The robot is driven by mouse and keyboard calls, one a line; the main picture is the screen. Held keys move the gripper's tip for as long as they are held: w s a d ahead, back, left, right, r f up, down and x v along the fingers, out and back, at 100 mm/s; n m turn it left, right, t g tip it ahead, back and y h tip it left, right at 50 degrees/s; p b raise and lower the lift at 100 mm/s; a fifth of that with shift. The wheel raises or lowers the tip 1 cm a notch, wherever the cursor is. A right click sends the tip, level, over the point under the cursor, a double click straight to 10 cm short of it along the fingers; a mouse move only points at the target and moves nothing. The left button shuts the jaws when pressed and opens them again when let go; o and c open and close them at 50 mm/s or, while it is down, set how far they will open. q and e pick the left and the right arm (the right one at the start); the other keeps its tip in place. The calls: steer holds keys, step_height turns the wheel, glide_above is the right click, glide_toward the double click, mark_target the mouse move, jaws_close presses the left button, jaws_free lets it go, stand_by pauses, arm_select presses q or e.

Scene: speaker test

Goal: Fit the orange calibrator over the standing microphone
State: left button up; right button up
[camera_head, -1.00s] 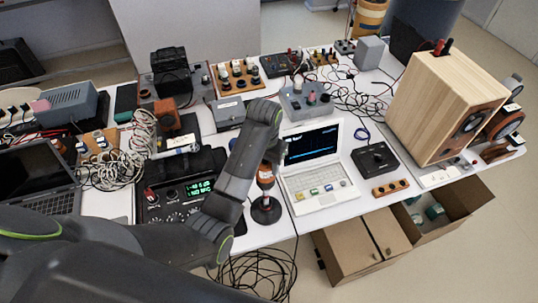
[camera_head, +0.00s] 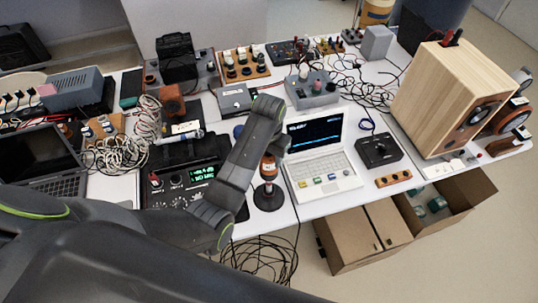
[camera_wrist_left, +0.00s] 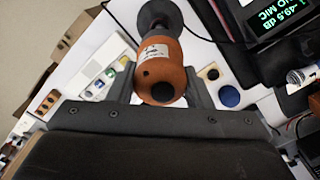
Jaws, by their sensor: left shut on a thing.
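I cannot tell whether a microphone is inside the calibrator. A small silver-headed microphone (camera_wrist_left: 297,78) shows at the right edge of the left wrist view. My right gripper is not in view.
A black meter with a green display (camera_head: 201,173) is left of the stand. The white laptop (camera_head: 322,172) is to the right, with a black knob box (camera_head: 376,150) beyond it. A wooden speaker (camera_head: 440,95) stands further right. Cables hang below the table's front edge.

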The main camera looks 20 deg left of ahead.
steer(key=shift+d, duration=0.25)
arm_select(q)
steer(key=shift+f, duration=0.5)
stand_by(0.3)
steer(key=o, duration=1.2)
steer(key=shift+o, duration=0.3)
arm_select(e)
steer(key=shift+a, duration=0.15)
